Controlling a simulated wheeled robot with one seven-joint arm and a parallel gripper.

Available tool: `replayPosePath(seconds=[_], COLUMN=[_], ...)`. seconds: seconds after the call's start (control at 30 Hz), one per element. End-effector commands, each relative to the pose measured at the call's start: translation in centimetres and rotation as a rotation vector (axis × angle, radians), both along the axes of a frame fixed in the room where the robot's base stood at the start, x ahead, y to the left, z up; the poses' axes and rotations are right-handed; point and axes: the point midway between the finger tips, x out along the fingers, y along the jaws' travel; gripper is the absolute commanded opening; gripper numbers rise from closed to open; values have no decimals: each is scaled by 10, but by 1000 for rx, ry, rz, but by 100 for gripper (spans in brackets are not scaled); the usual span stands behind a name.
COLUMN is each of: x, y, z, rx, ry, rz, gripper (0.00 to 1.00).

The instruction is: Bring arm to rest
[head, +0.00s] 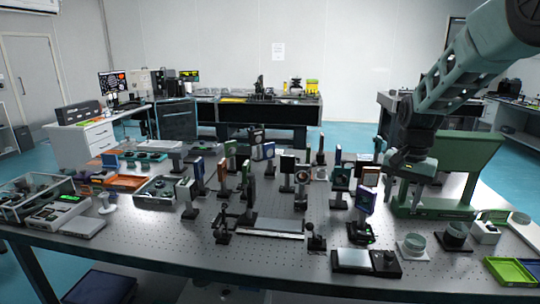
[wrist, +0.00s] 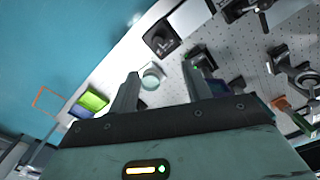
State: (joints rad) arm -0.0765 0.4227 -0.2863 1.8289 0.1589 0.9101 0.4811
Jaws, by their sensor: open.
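My gripper (wrist: 160,70) shows in the wrist view with its two fingers apart and nothing held between them. A round glass dish (wrist: 152,78) appears between the fingertips, on the table below. In the head view my arm (head: 455,75) comes down from the top right over the right part of the optical table (head: 190,245). The arm is bent, with its lower end above the table.
A green stand (head: 475,145) is beside my arm's lower end. Post-mounted optics (head: 287,163) crowd the table's middle. Open air lies above the table's left.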

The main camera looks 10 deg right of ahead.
Motion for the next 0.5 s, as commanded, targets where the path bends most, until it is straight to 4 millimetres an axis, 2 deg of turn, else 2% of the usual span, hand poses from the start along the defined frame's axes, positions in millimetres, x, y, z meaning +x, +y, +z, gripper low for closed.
replayPosePath(seconds=[0.07, 0.17, 0.2, 0.27, 0.3, 0.37, 0.4, 0.5], x=[-10, -36, -52, -79, -99, -132, -155, -212], y=[30, 85, 109, 145, 167, 195, 211, 238], z=[2, 4, 6, 7, 8, 8, 8, 5], rx=[22, 58, 71, 87, 95, 101, 101, 90], ry=[-3, -9, -12, -16, -20, -25, -28, -35], rz=[86, 259, 345, 485, 580, 727, 824, 1054], gripper=[49, 49, 49, 49, 49, 49, 49, 49])
